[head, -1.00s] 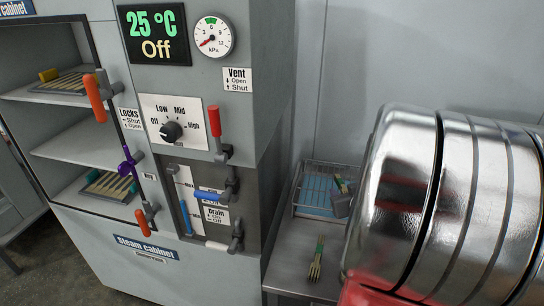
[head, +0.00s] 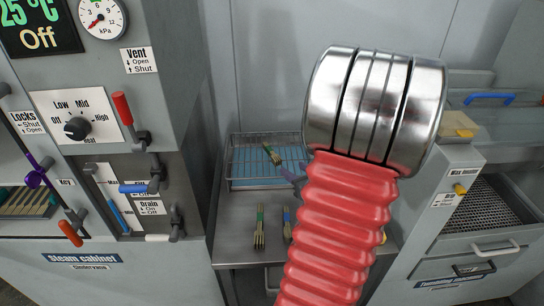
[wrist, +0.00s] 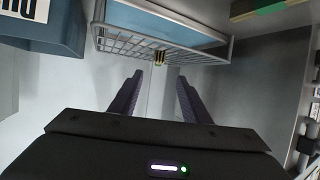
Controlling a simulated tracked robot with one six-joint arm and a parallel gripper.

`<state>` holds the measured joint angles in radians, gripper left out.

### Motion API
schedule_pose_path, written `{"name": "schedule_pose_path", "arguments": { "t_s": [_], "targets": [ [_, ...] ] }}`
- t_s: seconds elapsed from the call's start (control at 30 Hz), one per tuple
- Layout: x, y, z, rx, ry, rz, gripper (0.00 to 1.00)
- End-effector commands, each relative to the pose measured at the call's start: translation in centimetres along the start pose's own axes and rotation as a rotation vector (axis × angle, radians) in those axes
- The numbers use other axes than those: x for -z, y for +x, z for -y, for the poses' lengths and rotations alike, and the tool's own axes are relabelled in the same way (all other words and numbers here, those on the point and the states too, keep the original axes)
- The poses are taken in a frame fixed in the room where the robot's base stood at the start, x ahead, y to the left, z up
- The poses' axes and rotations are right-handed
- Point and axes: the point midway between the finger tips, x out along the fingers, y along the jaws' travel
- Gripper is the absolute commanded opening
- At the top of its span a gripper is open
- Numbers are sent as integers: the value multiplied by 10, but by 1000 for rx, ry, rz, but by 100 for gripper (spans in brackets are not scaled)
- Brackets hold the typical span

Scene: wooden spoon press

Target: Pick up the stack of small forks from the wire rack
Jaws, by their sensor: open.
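The wire rack (head: 240,184), with a blue base, stands at the back of the metal table in the head view. A stack of small forks (head: 272,154), with a green band, leans in it.
Two more fork stacks lie on the table in front of the rack, one green-banded (head: 259,230), one blue-banded (head: 287,225). The steam cabinet (head: 120,270) stands close on the left. A machine with a mesh tray (head: 485,212) is at the right. Table front left is clear.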

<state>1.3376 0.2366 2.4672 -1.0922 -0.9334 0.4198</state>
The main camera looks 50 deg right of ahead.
Motion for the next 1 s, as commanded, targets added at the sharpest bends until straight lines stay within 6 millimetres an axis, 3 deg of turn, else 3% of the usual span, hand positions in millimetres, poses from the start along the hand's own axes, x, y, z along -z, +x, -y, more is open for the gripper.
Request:
{"name": "schedule_pose_path", "arguments": {
  "t_s": [0.6, 1.0],
  "targets": [
    [-1, 75, 0, 2, 0, 2, 43],
    [-1, 83, 0, 0, 0, 1, 43]
  ]
}}
